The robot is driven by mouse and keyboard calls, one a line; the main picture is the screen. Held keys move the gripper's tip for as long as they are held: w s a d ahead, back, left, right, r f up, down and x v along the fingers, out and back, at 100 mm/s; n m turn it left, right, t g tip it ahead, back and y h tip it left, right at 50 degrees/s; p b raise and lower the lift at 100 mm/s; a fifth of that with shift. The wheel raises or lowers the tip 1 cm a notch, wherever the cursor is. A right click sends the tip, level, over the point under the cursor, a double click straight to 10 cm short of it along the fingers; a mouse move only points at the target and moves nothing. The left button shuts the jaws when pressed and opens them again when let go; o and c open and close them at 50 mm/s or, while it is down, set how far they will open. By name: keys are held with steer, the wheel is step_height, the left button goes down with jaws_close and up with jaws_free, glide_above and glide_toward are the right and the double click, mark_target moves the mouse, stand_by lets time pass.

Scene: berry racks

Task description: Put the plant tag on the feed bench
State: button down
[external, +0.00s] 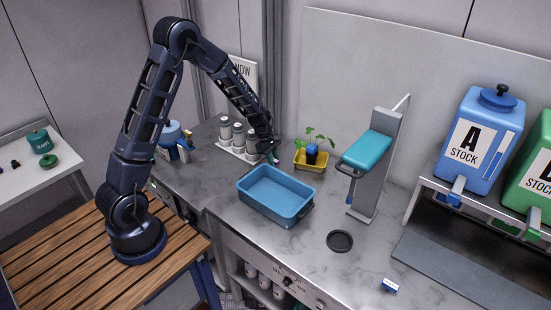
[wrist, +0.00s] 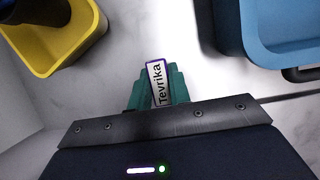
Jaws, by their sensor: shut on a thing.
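The plant tag (wrist: 158,83) is a small white label with a dark purple edge and the word "Tevrika". My gripper (wrist: 157,88) has its teal fingers shut on it, one on each side. In the external view my gripper (external: 273,158) is low over the back of the grey marbled bench (external: 365,275), which looks like the feed bench. It is between the blue tub and the small yellow tray. The tag itself is too small to make out in the external view. I cannot tell whether it touches the bench.
The blue tub (external: 275,209) is just in front of my gripper. The yellow tray (external: 305,166) with a seedling is to the right. White bottles (external: 238,140) stand to the left. A teal-topped press (external: 368,152) and a black ring (external: 340,241) are further right.

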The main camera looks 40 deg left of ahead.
steer(key=shift+f, duration=0.3)
steer(key=c, duration=1.3)
jaws_free()
steer(key=shift+r, duration=0.1)
steer(key=s+a+r+m, duration=0.2)
steer(key=s+a+r, duration=0.1)
steer(key=r, duration=0.7)
steer(key=s+a+r+m, duration=0.2)
steer(key=s+a+r, duration=0.1)
steer(key=r, duration=0.7)
steer(key=s+a+r+m+t+y, duration=0.1)
steer(key=s+r+m, duration=0.3)
steer(key=s, duration=0.6)
steer(key=s+a+r+m+t+y, duration=0.2)
steer(key=s+a+r+m, duration=0.1)
steer(key=s, duration=0.8)
steer(key=s+a+r+m+t+y, duration=0.1)
steer(key=s+r+m, duration=0.4)
steer(key=s, duration=0.6)
steer(key=shift+a+r+m+t+y, duration=0.35)
steer(key=shift+a+m, duration=0.2)
steer(key=shift+m, duration=0.45)
